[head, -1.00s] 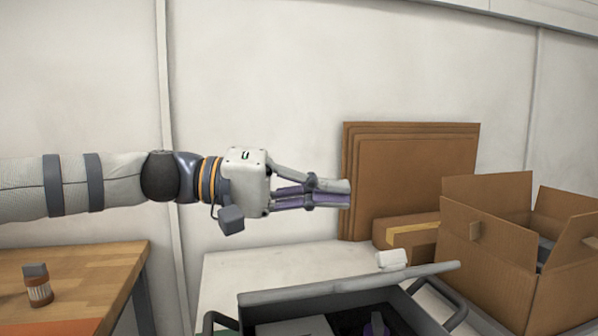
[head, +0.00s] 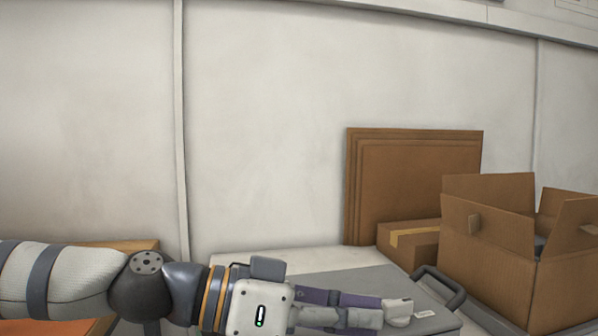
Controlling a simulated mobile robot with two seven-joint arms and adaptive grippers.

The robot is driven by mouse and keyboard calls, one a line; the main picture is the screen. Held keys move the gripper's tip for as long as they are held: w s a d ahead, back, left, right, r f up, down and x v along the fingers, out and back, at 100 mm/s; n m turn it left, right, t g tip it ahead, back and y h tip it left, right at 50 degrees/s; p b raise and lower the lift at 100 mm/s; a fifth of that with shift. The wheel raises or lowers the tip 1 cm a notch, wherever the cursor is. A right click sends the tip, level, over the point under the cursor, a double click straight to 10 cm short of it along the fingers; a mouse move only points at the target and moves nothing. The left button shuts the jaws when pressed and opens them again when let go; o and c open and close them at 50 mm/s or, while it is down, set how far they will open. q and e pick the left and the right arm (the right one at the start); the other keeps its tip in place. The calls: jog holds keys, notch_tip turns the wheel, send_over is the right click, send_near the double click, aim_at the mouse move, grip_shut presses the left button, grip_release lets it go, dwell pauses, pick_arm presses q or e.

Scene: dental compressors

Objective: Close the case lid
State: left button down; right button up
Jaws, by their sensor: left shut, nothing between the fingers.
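The grey case lid (head: 375,280) lies about flat over the case at the bottom of the head view, and the case's inside no longer shows. The lid's near edge is hidden by my arm and cut off by the frame, so I cannot tell if it is fully seated. My left gripper (head: 374,313) is shut and empty, its fingers lying over the lid and pointing right. I cannot tell whether they touch it. My right gripper is not in view.
A dark side handle (head: 441,287) stands at the case's right. An open cardboard box (head: 487,245) is right of it. A small taped box (head: 408,241) and leaning cardboard sheets (head: 415,180) are behind. A wooden table (head: 135,246) is partly hidden at left.

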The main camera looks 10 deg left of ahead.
pick_arm(q)
jog(key=shift+s+d+f+b, duration=0.15)
jog(key=shift+f+b, duration=0.15)
jog(key=shift+f, duration=0.45)
jog(key=shift+s+f+b, duration=0.15)
jog(key=shift+f+b, duration=0.1)
jog(key=shift+f, duration=0.5)
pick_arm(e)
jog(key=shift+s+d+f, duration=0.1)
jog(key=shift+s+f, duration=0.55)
